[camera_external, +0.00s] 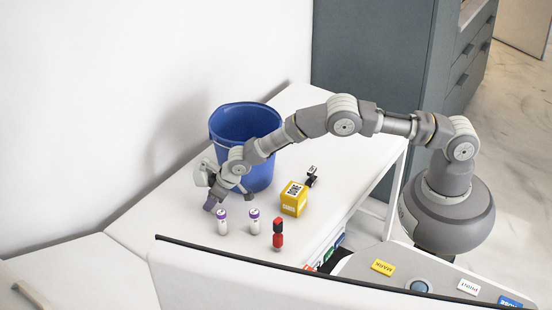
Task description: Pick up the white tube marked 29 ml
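Two white tubes with purple caps stand upright on the white table, a left tube (222,223) and a right tube (254,222). Their markings are too small to read, so I cannot tell which one is marked 29 ml. My gripper (229,201) is just behind and above the left tube, pointing down. Its fingers look spread apart, with nothing seen held between them. Whether it touches the left tube cannot be told from this view.
A large blue bucket (259,122) stands behind my gripper, close to my arm. A yellow box (293,204) with a code on top, a small black item (312,174) and a red-and-black item (278,238) stand to the right. The table's left part is clear.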

